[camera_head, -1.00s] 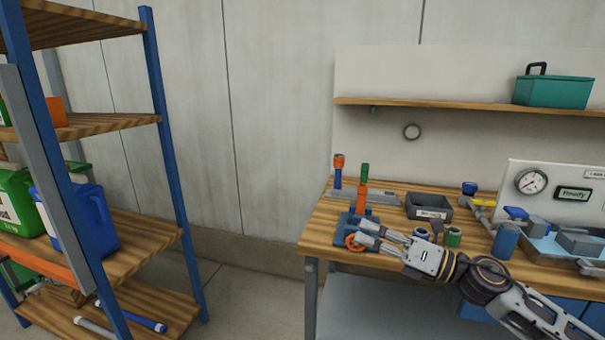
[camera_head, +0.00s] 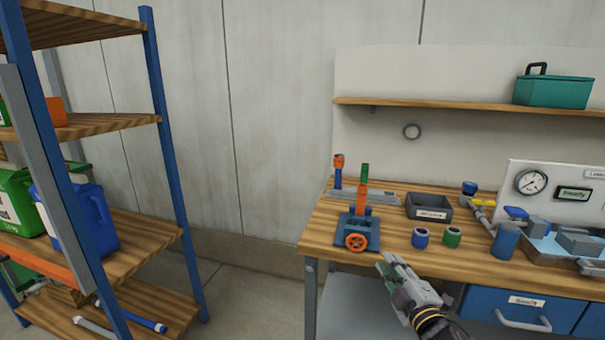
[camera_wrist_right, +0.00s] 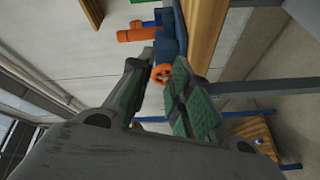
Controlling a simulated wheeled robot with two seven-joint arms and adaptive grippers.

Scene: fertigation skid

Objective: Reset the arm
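My right gripper (camera_head: 390,264) is in front of the workbench's front edge, below and to the right of the blue vise-like fixture (camera_head: 357,221) with its orange handwheel (camera_head: 356,242). In the right wrist view my gripper's two green-padded fingers (camera_wrist_right: 168,90) stand apart with nothing between them. The orange handwheel (camera_wrist_right: 162,74) shows beyond the fingertips there, apart from them. An orange piece with a green top (camera_head: 363,190) stands upright in the fixture. My left gripper is not in view.
The workbench (camera_head: 320,222) holds a grey bin (camera_head: 429,207), a blue ring-like part (camera_head: 420,238), a green one (camera_head: 452,236) and a blue cylinder (camera_head: 505,241). A shelf rack (camera_head: 165,130) stands at left with jugs. Open floor (camera_head: 250,299) lies between rack and bench.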

